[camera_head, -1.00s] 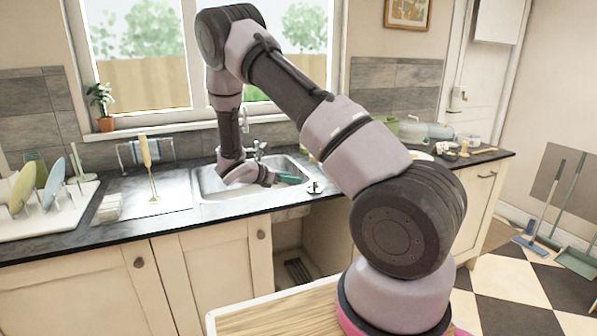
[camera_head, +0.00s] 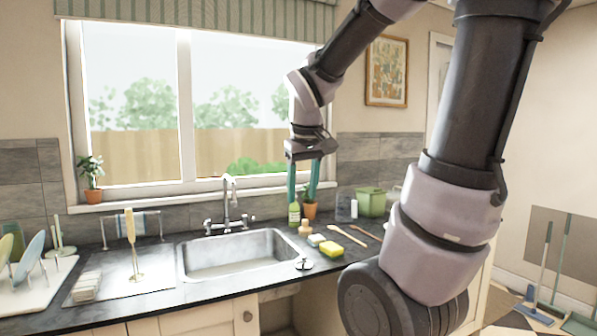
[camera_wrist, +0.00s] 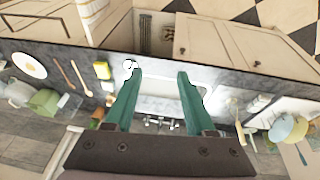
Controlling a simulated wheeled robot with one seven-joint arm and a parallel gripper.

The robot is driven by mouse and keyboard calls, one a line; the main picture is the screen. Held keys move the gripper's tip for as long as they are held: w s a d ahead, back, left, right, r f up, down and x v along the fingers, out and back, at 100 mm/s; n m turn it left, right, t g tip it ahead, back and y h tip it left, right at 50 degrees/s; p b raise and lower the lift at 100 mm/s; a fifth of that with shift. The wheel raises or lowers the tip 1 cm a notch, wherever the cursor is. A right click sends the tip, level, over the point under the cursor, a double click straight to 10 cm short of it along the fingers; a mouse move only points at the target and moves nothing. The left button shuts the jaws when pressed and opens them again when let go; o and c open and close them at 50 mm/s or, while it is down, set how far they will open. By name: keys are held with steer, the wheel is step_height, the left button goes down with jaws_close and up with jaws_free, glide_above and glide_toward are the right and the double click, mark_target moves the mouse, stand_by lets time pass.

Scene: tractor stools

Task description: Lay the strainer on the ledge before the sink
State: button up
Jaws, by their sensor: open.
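The strainer (camera_head: 304,263) is a small round metal piece with a dark knob. It lies on the dark worktop at the front right corner of the sink (camera_head: 268,262). In the wrist view it shows as a small bright disc (camera_wrist: 130,65) near the left fingertip. The ledge (camera_head: 235,293) is the dark strip of worktop before the sink. My gripper (camera_head: 302,198) has green fingers that point down, apart and empty, in front of the window's right side, well above the worktop. The fingers also show in the wrist view (camera_wrist: 160,74), with the sink below between them.
A yellow sponge (camera_head: 332,248), a pale block (camera_head: 316,239) and wooden utensils (camera_head: 348,236) lie right of the strainer. The tap (camera_head: 229,200) rises behind the sink. A yellow-handled tool (camera_head: 131,228) stands left.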

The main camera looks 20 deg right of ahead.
steer(key=s+a+r+m+t+y, duration=0.2)
steer(key=s+a+r+m+t, duration=0.1)
steer(key=s, duration=0.4)
steer(key=shift+s+a+r+m+t+y, duration=0.2)
steer(key=shift+a+r+m+t+y, duration=0.3)
steer(key=shift+r+m, duration=0.6)
